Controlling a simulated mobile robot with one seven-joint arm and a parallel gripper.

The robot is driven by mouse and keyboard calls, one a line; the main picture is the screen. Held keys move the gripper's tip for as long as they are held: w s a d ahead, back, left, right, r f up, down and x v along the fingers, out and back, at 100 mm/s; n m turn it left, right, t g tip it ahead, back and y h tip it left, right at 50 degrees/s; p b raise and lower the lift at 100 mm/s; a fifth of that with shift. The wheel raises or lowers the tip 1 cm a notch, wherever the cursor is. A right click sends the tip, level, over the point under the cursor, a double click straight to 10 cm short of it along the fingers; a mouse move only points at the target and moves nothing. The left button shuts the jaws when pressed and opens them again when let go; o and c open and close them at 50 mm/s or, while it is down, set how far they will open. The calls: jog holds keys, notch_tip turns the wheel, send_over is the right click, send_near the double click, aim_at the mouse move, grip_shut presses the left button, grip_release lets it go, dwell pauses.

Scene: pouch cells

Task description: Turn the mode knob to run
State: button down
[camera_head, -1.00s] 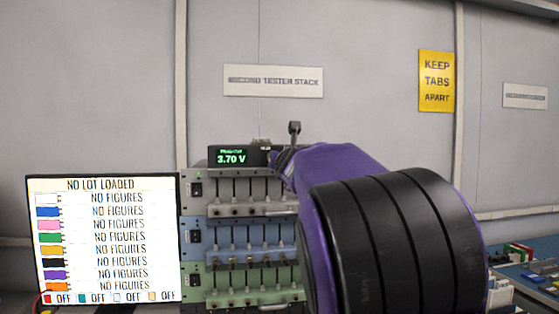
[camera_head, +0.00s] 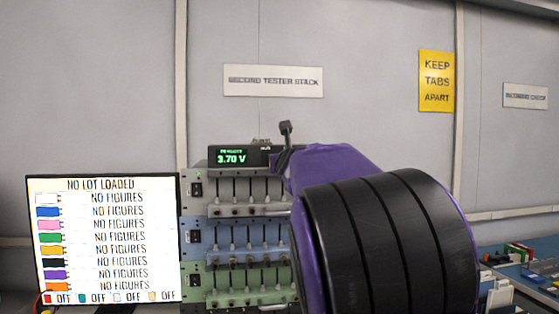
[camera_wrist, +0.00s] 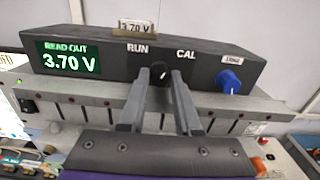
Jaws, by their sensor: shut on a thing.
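The dark tester box (camera_wrist: 100,52) has a lit green readout (camera_wrist: 68,59) showing 3.70 V. The labels RUN (camera_wrist: 138,50) and CAL (camera_wrist: 186,54) are on its front. A small black mode knob (camera_wrist: 159,73) sits below and between these labels. My gripper (camera_wrist: 160,80) is shut on this knob, with one grey finger on each side. A pale mark shows on the knob, but its exact direction is hard to tell. In the head view my gripper (camera_head: 282,160) is at the right end of the box (camera_head: 250,148), and my arm hides the knob.
A blue knob (camera_wrist: 229,81) is on the same box, right of the black knob. Below the box stand racks of slotted modules (camera_head: 247,190) with levers. A screen (camera_head: 105,240) reading NO LOT LOADED stands at left.

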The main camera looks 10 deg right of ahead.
jog(key=n, duration=0.7)
dwell(0.6)
jog(key=c, duration=0.6)
grip_release()
